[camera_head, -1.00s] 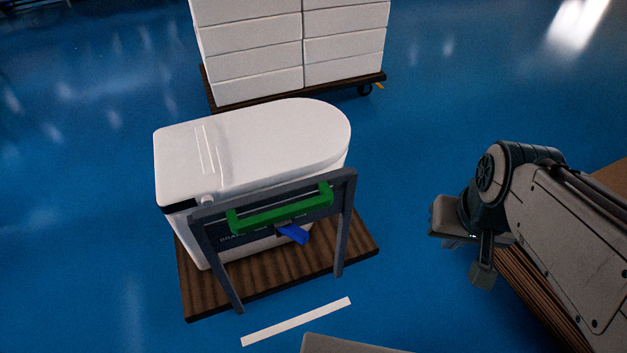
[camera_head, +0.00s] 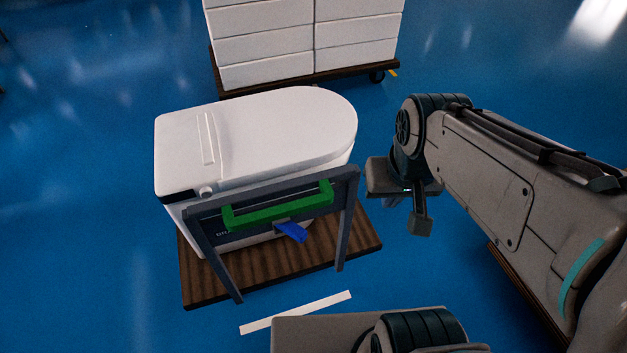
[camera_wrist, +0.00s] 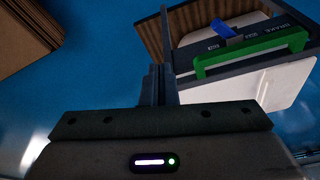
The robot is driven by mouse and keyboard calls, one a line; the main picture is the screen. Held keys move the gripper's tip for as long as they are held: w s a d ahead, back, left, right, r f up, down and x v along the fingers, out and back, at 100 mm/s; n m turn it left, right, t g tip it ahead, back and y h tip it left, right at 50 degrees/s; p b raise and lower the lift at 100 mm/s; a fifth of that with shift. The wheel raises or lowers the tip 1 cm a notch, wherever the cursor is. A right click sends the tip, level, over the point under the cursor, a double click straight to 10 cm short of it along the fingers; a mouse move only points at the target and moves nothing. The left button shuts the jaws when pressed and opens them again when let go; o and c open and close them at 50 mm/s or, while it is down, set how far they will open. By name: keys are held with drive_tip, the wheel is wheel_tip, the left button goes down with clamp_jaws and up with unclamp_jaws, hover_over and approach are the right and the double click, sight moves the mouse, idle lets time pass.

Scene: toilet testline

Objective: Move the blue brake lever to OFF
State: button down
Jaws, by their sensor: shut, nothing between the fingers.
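The blue brake lever (camera_head: 291,231) sticks out from the dark panel of a grey cart frame (camera_head: 345,230), just below a green handle (camera_head: 277,207). It tilts down to the right in the head view. My gripper (camera_head: 393,201) is right of the frame, apart from the lever. In the wrist view my gripper (camera_wrist: 157,75) has its fingers together, empty, left of the lever.
A white toilet (camera_head: 265,140) sits on the cart's wooden base (camera_head: 215,287) behind the frame. A second cart with stacked white boxes (camera_head: 270,45) stands behind. A white strip (camera_head: 297,312) lies on the blue floor in front. Blue floor is free at the left.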

drive_tip(key=w+f+g+y+b, duration=0.1)
drive_tip(key=w+f+y+b, duration=0.2)
drive_tip(key=f+y, duration=0.3)
drive_tip(key=w+a+f+n+g+y+b, duration=0.1)
drive_tip(key=w+f+y, duration=0.5)
drive_tip(key=f, duration=0.7)
drive_tip(key=w+f+g+y+b, duration=0.2)
drive_tip(key=w+f+y+b, duration=0.2)
drive_tip(key=f, duration=0.6)
drive_tip(key=shift+w+a+g+y+b, duration=0.15)
drive_tip(key=shift+a+g+y+b, duration=0.15)
drive_tip(key=shift+y+b, duration=0.7)
drive_tip(key=shift+a, duration=0.1)
approach(291, 228)
drive_tip(key=a+f, duration=0.2)
drive_tip(key=a, duration=0.1)
drive_tip(key=shift+w+a+r, duration=0.1)
drive_tip(key=shift+a+r, duration=0.05)
drive_tip(key=shift+r, duration=0.1)
drive_tip(key=shift+t, duration=0.4)
